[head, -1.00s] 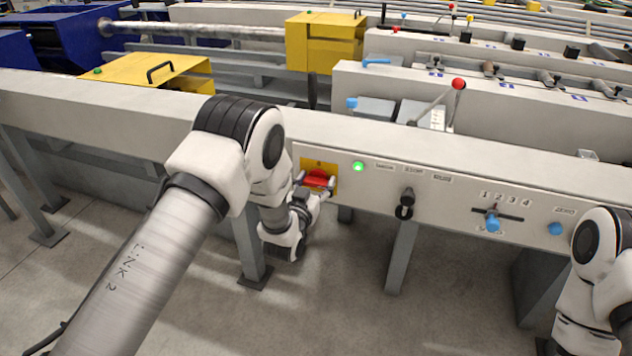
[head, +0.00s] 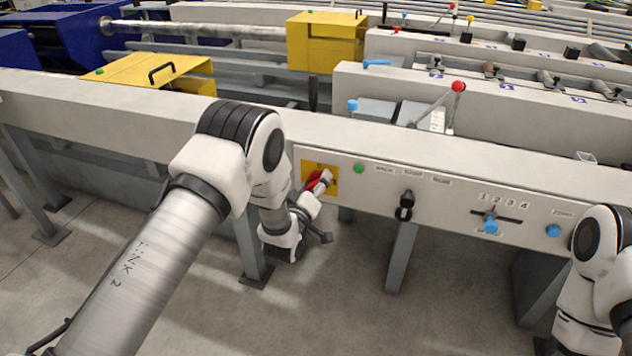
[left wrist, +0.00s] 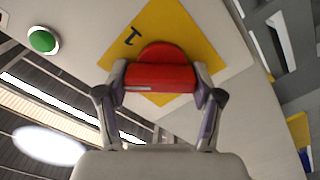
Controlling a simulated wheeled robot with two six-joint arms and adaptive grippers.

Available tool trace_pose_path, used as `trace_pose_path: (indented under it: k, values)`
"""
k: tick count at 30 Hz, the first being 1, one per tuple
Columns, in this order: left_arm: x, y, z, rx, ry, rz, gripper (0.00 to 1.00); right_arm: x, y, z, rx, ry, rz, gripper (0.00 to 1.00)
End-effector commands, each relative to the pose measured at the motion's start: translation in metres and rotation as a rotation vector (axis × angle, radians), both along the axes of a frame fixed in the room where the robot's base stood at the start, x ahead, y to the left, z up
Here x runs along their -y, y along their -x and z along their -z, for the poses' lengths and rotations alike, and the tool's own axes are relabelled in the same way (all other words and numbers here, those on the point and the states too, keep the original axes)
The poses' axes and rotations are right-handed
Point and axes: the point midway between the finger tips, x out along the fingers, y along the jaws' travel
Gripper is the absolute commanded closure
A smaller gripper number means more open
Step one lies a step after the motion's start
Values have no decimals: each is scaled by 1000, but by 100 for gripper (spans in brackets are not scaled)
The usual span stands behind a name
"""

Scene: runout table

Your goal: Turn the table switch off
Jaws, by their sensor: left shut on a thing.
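The table switch (head: 312,179) is a red knob on a yellow plate (head: 306,168) on the front of the grey table. In the head view the knob stands tilted, close to upright, and my gripper partly covers it. My left gripper (head: 324,184) is shut on this knob. In the left wrist view both fingers press on the sides of the red knob (left wrist: 160,75), and the yellow plate (left wrist: 185,32) shows slanted behind it, with a black mark. The green lamp (head: 358,168) beside the plate looks dull; it also shows unlit in the left wrist view (left wrist: 42,40).
Right of the lamp on the same panel are a black key-like selector (head: 406,203), a blue slider (head: 491,222) and a blue button (head: 554,230). My right arm stands at the right edge, its gripper out of view. Table legs (head: 401,257) stand below.

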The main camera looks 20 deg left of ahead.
Motion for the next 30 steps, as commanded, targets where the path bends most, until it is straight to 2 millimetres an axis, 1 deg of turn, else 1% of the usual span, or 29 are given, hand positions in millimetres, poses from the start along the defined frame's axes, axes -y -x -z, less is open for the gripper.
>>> trace_pose_path:
  k: [18,24,30]
  values:
    - [-2,0,0,-18,567,0,69,0,0,-11,0,0,0,60]
    - [-3,0,1,-23,700,0,69,0,0,-14,0,0,0,60]
    - [-3,0,2,-26,781,0,69,0,0,-15,0,0,0,60]
